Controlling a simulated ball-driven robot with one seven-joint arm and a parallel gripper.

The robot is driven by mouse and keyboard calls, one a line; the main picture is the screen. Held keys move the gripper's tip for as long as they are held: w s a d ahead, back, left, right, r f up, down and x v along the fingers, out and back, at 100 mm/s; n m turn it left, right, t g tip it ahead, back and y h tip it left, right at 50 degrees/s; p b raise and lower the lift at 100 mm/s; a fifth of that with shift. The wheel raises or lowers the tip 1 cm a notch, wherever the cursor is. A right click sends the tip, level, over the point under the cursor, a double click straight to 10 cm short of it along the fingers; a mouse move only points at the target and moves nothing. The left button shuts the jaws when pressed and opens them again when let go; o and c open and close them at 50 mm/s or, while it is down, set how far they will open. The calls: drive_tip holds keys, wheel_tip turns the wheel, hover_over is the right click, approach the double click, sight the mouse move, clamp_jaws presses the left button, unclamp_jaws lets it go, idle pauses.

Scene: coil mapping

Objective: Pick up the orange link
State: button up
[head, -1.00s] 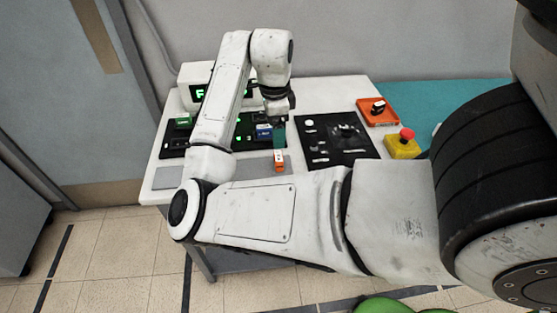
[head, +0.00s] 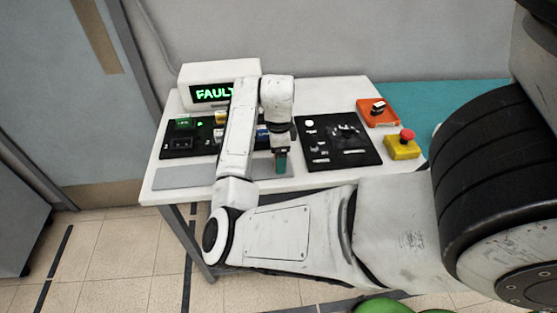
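My gripper (head: 281,162) points down with its teal fingers over the right end of the grey strip (head: 185,177) at the table's front edge. The orange link does not show now; the spot where it lay a second ago is behind my gripper's fingers. I cannot tell whether the fingers are open, shut or around the link.
A black panel (head: 176,152) with small coloured blocks lies left, partly behind my arm. A display box (head: 205,72) reading "FAULT" stands behind it. Right are another black panel (head: 358,153), an orange switch box (head: 370,117) and a yellow box with red button (head: 402,150).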

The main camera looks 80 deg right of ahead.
drive_tip(key=shift+f, duration=0.25)
drive_tip(key=shift+c, duration=0.5)
drive_tip(key=c, duration=1)
